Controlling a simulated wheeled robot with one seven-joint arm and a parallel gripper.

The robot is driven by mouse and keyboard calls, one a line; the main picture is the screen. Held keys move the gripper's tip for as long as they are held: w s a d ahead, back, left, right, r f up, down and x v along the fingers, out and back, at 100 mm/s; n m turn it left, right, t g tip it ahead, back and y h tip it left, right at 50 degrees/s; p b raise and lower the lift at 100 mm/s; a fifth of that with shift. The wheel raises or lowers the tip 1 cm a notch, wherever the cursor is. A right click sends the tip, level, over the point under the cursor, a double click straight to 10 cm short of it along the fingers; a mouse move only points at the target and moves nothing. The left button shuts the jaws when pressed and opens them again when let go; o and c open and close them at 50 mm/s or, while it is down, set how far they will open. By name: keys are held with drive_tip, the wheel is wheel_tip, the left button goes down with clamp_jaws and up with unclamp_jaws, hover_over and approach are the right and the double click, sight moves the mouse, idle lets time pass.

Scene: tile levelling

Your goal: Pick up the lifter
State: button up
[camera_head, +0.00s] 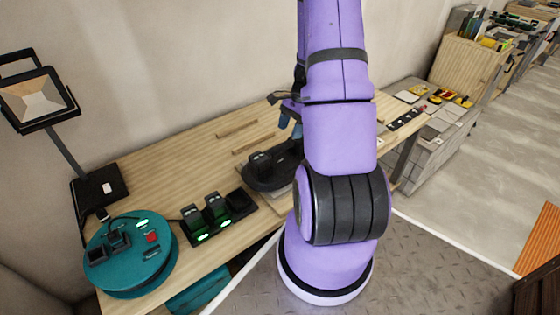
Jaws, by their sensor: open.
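A black object with a rounded base and a raised block (262,172), which looks like the lifter, sits on a pale flat piece on the wooden workbench (150,185). My purple arm hides its right part. My gripper (291,130) shows only partly at the left edge of my arm, above and behind the black object. It is open, and I see nothing between its fingers. It looks apart from the lifter, though the arm hides part of the space between them.
A black charging dock (218,219) with green lights and a round teal device (130,262) stand to the left. A work lamp (98,188) stands at the back left. Two wooden strips (236,129) lie behind the lifter. Small tools (403,120) lie to the right.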

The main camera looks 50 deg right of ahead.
sight(283, 144)
drive_tip(key=x, duration=0.4)
drive_tip(key=shift+x, duration=2.6)
drive_tip(key=shift+w+a+r, duration=0.1)
drive_tip(key=shift+w+a, duration=0.05)
clamp_jaws()
